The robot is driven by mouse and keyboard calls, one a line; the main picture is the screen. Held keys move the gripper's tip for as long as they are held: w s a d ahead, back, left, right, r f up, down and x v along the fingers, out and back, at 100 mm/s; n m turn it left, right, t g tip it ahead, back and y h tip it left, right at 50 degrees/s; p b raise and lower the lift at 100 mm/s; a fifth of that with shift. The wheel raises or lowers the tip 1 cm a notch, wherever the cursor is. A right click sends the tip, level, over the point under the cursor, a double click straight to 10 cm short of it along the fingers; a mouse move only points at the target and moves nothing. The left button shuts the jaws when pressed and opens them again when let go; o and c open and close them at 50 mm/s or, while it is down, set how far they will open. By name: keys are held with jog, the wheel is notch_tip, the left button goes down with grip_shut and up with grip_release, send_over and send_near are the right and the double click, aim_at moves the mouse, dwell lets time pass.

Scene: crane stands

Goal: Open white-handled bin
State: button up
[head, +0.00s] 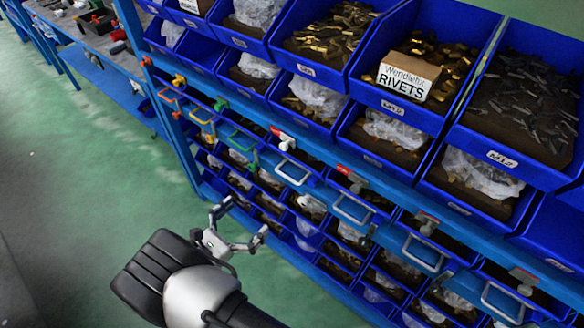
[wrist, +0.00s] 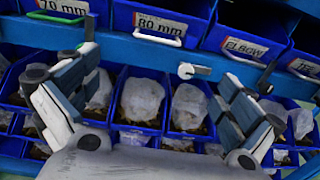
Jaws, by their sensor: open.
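The white-handled bin appears to be the one with a pale looped handle (head: 292,172) in the middle of the handle row in the head view. My gripper (head: 240,222) is open and empty, in front of the lower bins and apart from the handle. In the wrist view the fingers of my gripper (wrist: 160,72) stand wide apart below the handle row. A small white latch (wrist: 194,70) sits on the blue rail between them.
A green handle (head: 240,138) lies left of the pale one, and a light blue handle (head: 353,207) right of it. Open blue bins with metal parts fill the rack above, including a rivets box (head: 408,76). The green floor (head: 110,170) at left is clear.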

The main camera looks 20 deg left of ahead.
aim_at(286, 178)
jog(key=b+x, duration=0.2)
jog(key=x, duration=1.5)
jog(key=shift+w+f, duration=0.1)
jog(key=shift+f, duration=0.05)
jog(key=shift+a, duration=0.1)
jog(key=c, duration=1.6)
jog(key=shift+o, duration=0.2)
jog(key=b+v, duration=0.1)
jog(key=v, duration=1.8)
jog(key=shift+b, duration=0.35)
